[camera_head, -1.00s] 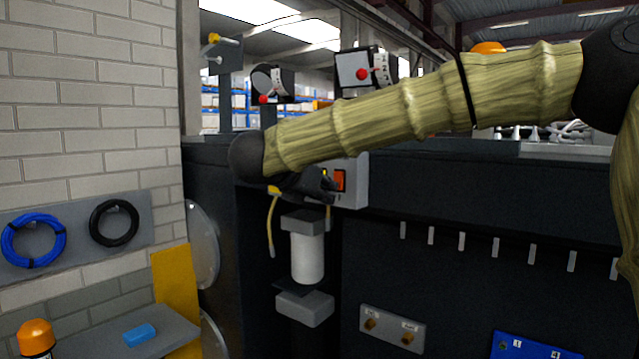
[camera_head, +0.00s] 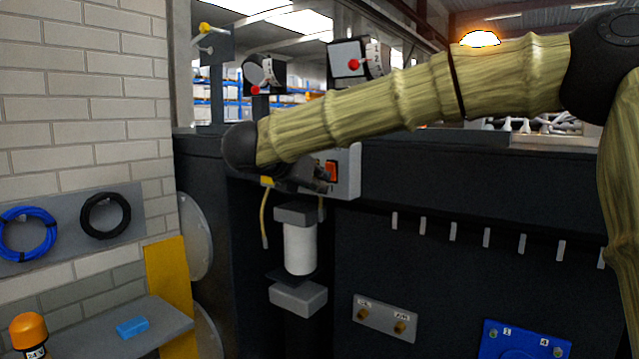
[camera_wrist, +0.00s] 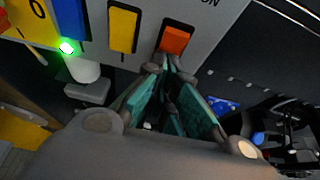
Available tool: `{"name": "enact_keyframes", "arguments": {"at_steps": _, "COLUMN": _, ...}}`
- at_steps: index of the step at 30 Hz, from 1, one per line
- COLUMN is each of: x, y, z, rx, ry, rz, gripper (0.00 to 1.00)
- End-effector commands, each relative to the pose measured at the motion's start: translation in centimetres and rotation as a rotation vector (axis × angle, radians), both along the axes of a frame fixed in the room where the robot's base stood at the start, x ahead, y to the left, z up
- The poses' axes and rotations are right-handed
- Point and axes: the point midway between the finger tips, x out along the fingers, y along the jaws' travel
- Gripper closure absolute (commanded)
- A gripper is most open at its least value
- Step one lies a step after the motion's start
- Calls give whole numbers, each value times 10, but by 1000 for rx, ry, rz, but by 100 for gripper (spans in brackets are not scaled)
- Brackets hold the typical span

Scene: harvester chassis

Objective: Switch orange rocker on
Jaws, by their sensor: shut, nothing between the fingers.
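The orange rocker (camera_head: 332,171) sits on a grey switch box (camera_head: 350,175) on the dark chassis side. In the wrist view the orange rocker (camera_wrist: 174,40) is beside a yellow rocker (camera_wrist: 123,29) and a blue one (camera_wrist: 69,18). My gripper (camera_wrist: 168,66) is shut and empty, its fingertips at the lower edge of the orange rocker. I cannot tell whether they touch it. In the head view my gripper (camera_head: 324,182) partly covers the box's left side. A green lamp (camera_wrist: 67,47) glows below the blue rocker.
An orange beacon (camera_head: 480,39) glows brightly behind my arm. A white filter cylinder (camera_head: 299,248) hangs below the switch box, with a yellow cable (camera_head: 264,220) to its left. A brick wall (camera_head: 80,120) and a grey shelf (camera_head: 150,325) stand at the left.

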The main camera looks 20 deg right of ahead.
Motion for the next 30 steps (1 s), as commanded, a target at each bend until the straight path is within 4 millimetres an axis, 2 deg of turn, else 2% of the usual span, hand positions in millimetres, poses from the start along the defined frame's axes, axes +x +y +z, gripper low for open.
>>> {"name": "enact_keyframes", "arguments": {"at_steps": 10, "x": 0, "y": 1, "z": 13, "rx": 1, "ry": -1, "rz": 1, "gripper": 100}}
{"name": "enact_keyframes", "arguments": {"at_steps": 22, "x": 0, "y": 2, "z": 13, "rx": 0, "ry": -1, "rz": 2, "gripper": 100}}
{"name": "enact_keyframes", "arguments": {"at_steps": 30, "x": -8, "y": 21, "z": 6, "rx": 0, "ry": -1, "rz": 7, "gripper": 100}}
